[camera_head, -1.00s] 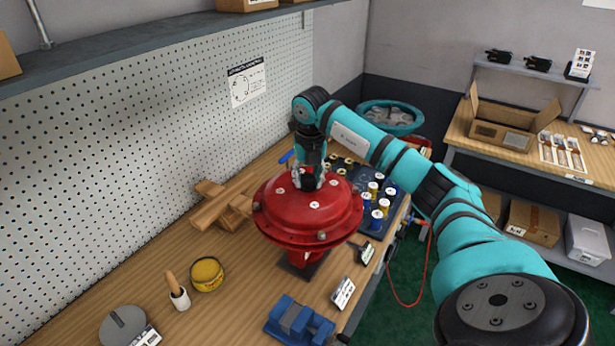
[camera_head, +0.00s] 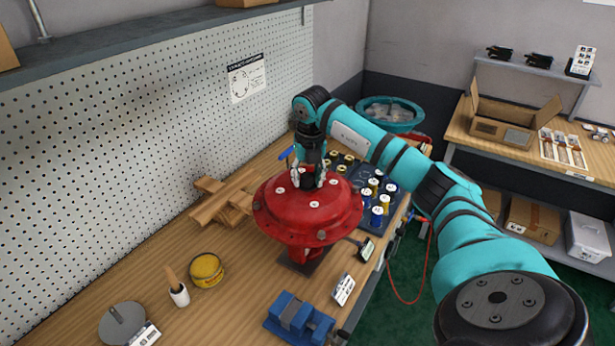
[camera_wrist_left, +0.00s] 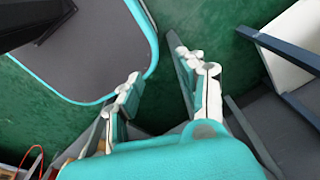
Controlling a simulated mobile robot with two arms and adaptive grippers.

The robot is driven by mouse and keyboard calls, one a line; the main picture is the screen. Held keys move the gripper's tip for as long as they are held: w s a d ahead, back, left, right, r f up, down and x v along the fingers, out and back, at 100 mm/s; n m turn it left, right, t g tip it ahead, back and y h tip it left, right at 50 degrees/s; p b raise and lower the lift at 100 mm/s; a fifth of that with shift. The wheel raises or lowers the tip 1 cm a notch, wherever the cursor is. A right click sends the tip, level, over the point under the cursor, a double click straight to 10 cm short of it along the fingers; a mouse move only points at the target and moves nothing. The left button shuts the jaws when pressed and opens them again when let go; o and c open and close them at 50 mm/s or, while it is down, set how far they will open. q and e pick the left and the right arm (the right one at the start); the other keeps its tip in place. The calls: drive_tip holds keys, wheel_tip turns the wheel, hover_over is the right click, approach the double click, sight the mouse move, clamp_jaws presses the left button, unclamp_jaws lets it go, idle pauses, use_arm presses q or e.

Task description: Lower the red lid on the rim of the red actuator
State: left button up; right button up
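The red lid (camera_head: 285,206) is a wide, round, bolted dome over the red actuator (camera_head: 304,254), whose lower body and dark base stand on the wooden bench. The lid looks about level. I cannot tell whether a gap is left between it and the actuator's rim, as the lid hides that rim. My right gripper (camera_head: 308,181) points down at the lid's top centre, its fingers closed around the dark knob there. My left gripper (camera_wrist_left: 168,70) shows only in the left wrist view, fingers apart and empty above green floor, away from the lid.
A blue tray (camera_head: 353,214) of capped cylinders stands behind right of the actuator. Wooden blocks (camera_head: 222,203) lie to its left. A yellow tin (camera_head: 206,270), a white brush pot (camera_head: 179,295) and a blue vise (camera_head: 297,319) are nearer. A pegboard wall (camera_head: 130,150) bounds the left side.

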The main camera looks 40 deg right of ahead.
drive_tip(key=o, duration=0.3)
drive_tip(key=shift+s, duration=0.1)
drive_tip(key=shift+f, duration=0.2)
drive_tip(key=shift+r, duration=0.45)
wheel_tip(320, 180, up, 11)
drive_tip(key=s, duration=0.1)
drive_tip(key=shift+s+a+r, duration=0.2)
drive_tip(key=shift+s+a, duration=0.1)
drive_tip(key=shift+a, duration=0.15)
drive_tip(key=shift+f, duration=0.1)
